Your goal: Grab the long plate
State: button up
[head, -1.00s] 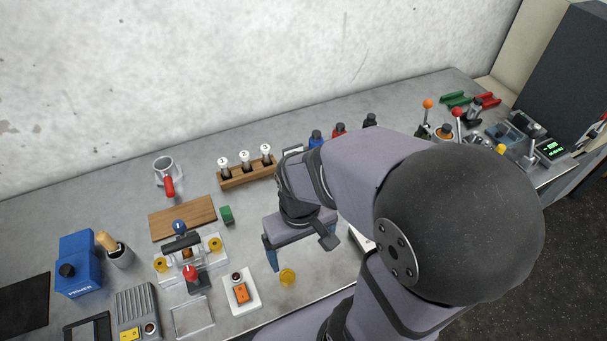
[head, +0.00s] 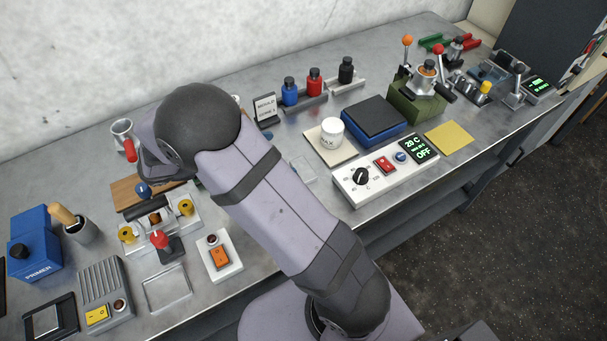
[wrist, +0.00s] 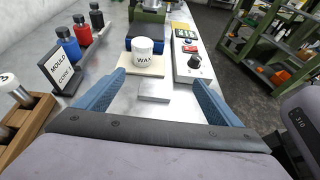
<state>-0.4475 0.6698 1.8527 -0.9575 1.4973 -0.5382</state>
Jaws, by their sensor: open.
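A thin, flat grey plate (wrist: 153,92) lies on the bench between my fingers in the wrist view, just short of the white wax jar's board. What appears to be the same plate shows pale and glassy in the head view (head: 303,169), right of my arm. I cannot tell for sure that it is the long plate. My gripper (wrist: 156,84) is open and empty, with one blue finger to each side of the plate in the picture. Its height above the bench is unclear. In the head view my gripper is hidden behind my arm.
The wax jar (head: 332,133) stands on a cream board beyond the plate. A white control box (head: 386,171) lies to the right. The mould card (head: 265,108) and bottles (head: 315,83) stand at the back. A wooden rack (wrist: 22,122) is close at left.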

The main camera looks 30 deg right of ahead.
jog(key=p, duration=0.2)
send_near(306, 167)
jog(key=shift+s+a, duration=0.15)
jog(key=shift+a, duration=0.05)
jog(key=shift+d+f, duration=0.1)
jog(key=shift+f, duration=0.1)
jog(key=shift+p+x, duration=0.95)
jog(key=shift+x, duration=2)
jog(key=shift+d+f, duration=0.25)
jog(key=shift+d, duration=0.45)
jog(key=c, duration=1.6)
jog(key=shift+r, duration=0.2)
